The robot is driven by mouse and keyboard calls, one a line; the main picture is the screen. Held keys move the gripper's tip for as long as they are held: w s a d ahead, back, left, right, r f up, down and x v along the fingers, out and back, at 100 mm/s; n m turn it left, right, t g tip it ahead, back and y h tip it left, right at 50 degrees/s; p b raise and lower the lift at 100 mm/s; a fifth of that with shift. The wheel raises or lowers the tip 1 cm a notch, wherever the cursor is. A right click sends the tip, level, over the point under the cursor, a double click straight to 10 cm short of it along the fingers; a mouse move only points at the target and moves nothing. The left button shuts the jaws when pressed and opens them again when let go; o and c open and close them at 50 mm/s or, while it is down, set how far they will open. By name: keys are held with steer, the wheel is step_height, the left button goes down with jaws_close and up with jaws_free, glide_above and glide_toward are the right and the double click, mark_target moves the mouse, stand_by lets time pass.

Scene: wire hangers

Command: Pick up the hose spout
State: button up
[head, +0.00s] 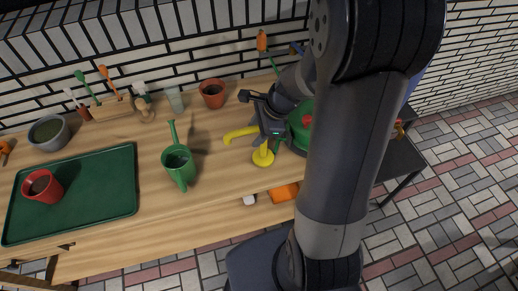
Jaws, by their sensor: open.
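A yellow curved piece (240,133), which may be the hose spout, lies on the wooden bench with its bent end to the left. A yellow round head (263,157) shows just below and right of it; I cannot tell whether the two belong together. My gripper (258,118) is open above the bench, close to the right end of the curved piece. One dark finger is above and left, and the other is near the yellow parts. Whether it touches them is unclear. The arm hides part of the bench on the right.
A green can with a red top (300,125) stands right beside my gripper. A green watering can (179,165) stands to the left. Terracotta (212,93) and grey (49,133) pots line the back. A green tray (100,190) holds a red pot (42,187).

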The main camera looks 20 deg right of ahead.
steer(key=shift+f, duration=0.1)
jaws_close()
stand_by(0.4)
stand_by(0.3)
